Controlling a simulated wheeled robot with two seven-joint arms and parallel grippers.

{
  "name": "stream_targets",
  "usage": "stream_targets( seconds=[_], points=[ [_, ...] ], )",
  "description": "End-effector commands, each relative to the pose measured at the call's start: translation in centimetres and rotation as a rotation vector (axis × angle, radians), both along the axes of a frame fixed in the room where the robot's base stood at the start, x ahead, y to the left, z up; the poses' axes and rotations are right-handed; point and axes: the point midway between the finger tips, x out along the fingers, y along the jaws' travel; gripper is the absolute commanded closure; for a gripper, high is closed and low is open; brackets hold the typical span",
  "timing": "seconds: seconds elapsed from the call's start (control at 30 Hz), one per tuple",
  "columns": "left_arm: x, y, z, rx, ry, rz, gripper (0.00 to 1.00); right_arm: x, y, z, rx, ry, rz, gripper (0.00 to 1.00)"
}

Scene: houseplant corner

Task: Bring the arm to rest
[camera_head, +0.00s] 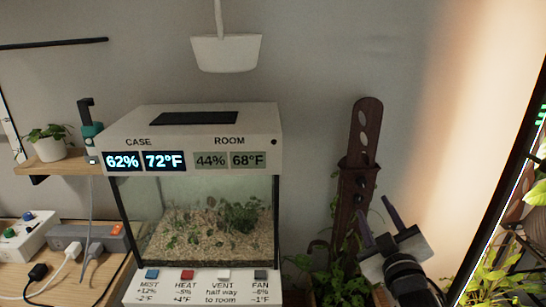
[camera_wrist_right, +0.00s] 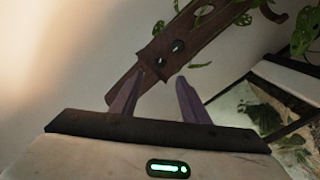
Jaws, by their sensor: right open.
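My right gripper (camera_head: 376,222) is at the lower right of the head view, in front of the brown plant post (camera_head: 358,190). Its two purple fingers point up and to the left, spread apart with nothing between them. The right wrist view also shows the open fingers (camera_wrist_right: 158,95), with the brown post (camera_wrist_right: 190,40) beyond them. I cannot tell from these views how far the fingertips are from the post. My left gripper is not in the head view.
A glass terrarium case (camera_head: 200,215) with displays and coloured buttons stands left of my right gripper. A lit plant cabinet (camera_head: 510,210) stands at the right edge. A shelf (camera_head: 60,166) with a potted plant is at the left.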

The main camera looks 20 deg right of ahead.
Motion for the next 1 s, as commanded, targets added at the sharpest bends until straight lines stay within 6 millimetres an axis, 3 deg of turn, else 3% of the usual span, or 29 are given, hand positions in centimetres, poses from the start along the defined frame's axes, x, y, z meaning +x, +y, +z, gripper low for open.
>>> stream_targets(
  seconds=[0.13, 0.27, 0.4, 0.47, 0.6, 0.7, 0.8, 0.9, 1.0],
  points=[
    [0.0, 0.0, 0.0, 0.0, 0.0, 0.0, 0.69, -0.4, 1.0, -2.3, 0.032, 0.039, 0.024, 0.58],
    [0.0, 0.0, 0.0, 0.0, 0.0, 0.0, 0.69, -2.3, 4.1, -8.6, 0.129, 0.15, 0.09, 0.58],
    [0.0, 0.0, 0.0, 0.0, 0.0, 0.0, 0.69, -6.8, 8.6, -17.2, 0.287, 0.318, 0.163, 0.58],
    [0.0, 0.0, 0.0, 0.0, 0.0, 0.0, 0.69, -9.3, 10.6, -20.6, 0.359, 0.392, 0.186, 0.58],
    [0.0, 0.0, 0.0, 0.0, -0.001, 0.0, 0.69, -15.8, 14.9, -27.4, 0.52, 0.558, 0.217, 0.58],
    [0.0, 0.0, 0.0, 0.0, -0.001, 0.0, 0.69, -20.2, 17.3, -30.6, 0.615, 0.656, 0.221, 0.58],
    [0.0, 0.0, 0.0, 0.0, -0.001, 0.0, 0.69, -23.5, 19.0, -32.6, 0.683, 0.725, 0.219, 0.58],
    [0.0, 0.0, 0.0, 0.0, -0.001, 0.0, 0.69, -25.4, 19.9, -33.6, 0.721, 0.764, 0.217, 0.58],
    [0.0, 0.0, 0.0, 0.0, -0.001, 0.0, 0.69, -26.1, 20.3, -33.9, 0.737, 0.777, 0.215, 0.58]
  ],
)
